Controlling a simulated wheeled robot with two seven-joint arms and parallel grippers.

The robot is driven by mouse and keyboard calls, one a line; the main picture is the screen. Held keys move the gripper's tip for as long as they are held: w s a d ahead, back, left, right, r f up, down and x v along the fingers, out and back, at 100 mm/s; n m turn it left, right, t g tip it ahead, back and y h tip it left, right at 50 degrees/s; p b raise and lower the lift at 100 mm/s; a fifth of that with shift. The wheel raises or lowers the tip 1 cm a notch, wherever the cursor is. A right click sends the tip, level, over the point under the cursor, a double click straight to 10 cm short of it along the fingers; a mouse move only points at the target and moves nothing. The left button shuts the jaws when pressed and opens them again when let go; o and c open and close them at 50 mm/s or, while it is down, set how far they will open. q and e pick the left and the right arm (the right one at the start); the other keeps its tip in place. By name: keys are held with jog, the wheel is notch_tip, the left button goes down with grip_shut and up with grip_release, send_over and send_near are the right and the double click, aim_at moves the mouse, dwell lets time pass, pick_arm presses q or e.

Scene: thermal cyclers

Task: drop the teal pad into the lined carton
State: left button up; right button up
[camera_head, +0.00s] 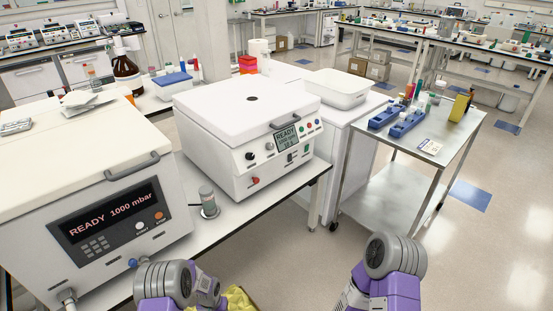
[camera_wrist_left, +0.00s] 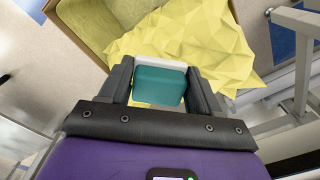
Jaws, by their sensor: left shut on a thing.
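In the left wrist view, my left gripper (camera_wrist_left: 159,74) is shut on the teal pad (camera_wrist_left: 158,86), a small block with a white layer along its far edge. The pad is between the two dark fingers, over the yellow liner (camera_wrist_left: 225,45) of the carton (camera_wrist_left: 82,34). Part of the carton's brown wall shows at upper left; the liner spreads over its right side. In the head view only a bit of yellow liner (camera_head: 238,298) shows at the bottom edge, beside my left arm. The right arm shows there, but its gripper is out of frame.
A bench holds a white READY-display machine (camera_head: 245,135), a larger box machine (camera_head: 90,195) and a small grey-capped container (camera_head: 208,200). A metal cart (camera_head: 420,150) with blue racks stands at right. The floor right of it is open.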

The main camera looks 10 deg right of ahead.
pick_arm(q)
notch_tip(320, 180, down, 11)
jog(key=s+b, duration=0.1)
jog(key=b, duration=0.4)
jog(key=shift+s+d, duration=0.15)
jog(key=shift+s, duration=0.05)
jog(key=o, duration=1.1)
notch_tip(320, 180, up, 8)
jog(key=p, duration=0.3)
jog(key=shift+f, duration=0.2)
